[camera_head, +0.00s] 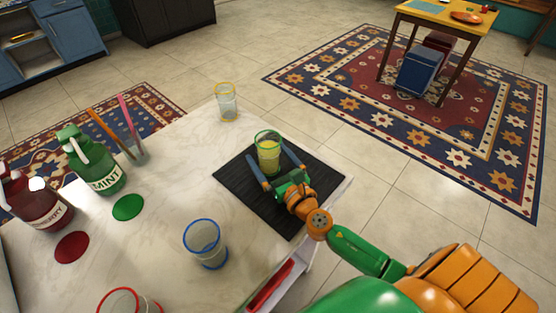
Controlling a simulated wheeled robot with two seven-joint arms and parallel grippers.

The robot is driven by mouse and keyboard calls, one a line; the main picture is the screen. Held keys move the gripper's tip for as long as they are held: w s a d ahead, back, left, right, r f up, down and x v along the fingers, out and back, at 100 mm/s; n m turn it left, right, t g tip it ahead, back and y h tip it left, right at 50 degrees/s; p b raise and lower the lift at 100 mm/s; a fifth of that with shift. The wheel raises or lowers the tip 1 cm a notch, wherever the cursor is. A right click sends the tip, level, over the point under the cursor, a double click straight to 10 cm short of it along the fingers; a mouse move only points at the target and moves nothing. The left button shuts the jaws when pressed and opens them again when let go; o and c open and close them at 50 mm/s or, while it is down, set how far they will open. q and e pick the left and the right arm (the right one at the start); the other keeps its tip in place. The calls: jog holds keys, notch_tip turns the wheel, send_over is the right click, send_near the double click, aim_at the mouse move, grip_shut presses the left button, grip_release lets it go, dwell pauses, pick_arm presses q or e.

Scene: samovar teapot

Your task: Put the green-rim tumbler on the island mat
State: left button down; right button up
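The green-rim tumbler (268,153) stands upright on the black ribbed island mat (243,184), toward its far part, and holds yellow liquid. My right gripper (268,157) reaches in low over the mat from the right. Its two blue fingers are spread, one on each side of the tumbler's lower part. A gap shows between the left finger and the glass; whether the right finger touches it is hard to tell. My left gripper is not in view.
A yellow-rim tumbler (226,104) stands behind the mat, a blue-rim tumbler (203,243) in front, and a red-rim one (128,303) at the bottom edge. Mint (104,174) and red (40,208) bottles and a glass with straws (134,153) stand left. The counter (185,165) between is clear.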

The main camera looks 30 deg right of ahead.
jog(key=s+b, duration=0.2)
jog(key=s, duration=0.8)
jog(key=shift+s+d+f+b, duration=0.1)
jog(key=shift+s+f+b, duration=0.05)
jog(key=shift+b, duration=0.25)
jog(key=shift+s+r, duration=0.2)
jog(key=shift+s, duration=0.35)
